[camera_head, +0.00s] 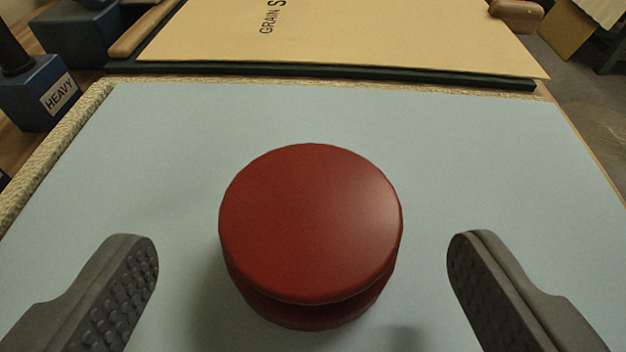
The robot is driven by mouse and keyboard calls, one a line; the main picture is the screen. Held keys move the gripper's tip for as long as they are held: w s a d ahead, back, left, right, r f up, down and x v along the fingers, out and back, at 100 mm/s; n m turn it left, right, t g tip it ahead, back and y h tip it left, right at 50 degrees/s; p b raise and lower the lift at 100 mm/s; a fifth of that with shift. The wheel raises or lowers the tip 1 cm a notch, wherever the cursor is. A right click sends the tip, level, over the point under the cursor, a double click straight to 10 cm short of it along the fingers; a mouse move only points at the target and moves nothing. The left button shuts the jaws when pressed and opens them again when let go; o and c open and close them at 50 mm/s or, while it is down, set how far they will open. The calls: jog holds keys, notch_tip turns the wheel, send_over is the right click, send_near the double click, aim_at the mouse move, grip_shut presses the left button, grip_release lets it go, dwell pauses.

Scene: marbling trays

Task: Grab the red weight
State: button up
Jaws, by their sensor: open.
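The red weight (311,222) is a round, squat piece with a wide flat top and a narrower waist below it. It stands upright on a pale blue sheet (170,140) in the middle of the view. My gripper (304,255) is open, with one dark studded finger to the left of the weight and one to the right. Pale sheet shows between the weight and each finger in the picture. Nothing is held. The far side and the underside of the weight are hidden.
A blue block labelled HEAVY (45,92) stands at the upper left. A tan board (370,40) printed GRAIN lies on a dark green tray (320,76) behind the sheet. A woven edge (50,156) borders the sheet. The sheet around the weight is clear.

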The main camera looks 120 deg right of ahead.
aim_at(310, 234)
jog(key=x, duration=0.2)
jog(key=shift+s+d+f, duration=0.15)
jog(key=shift+s+d, duration=0.05)
jog(key=shift+s, duration=0.05)
jog(key=c, duration=1.4)
jog(key=shift+w, duration=0.1)
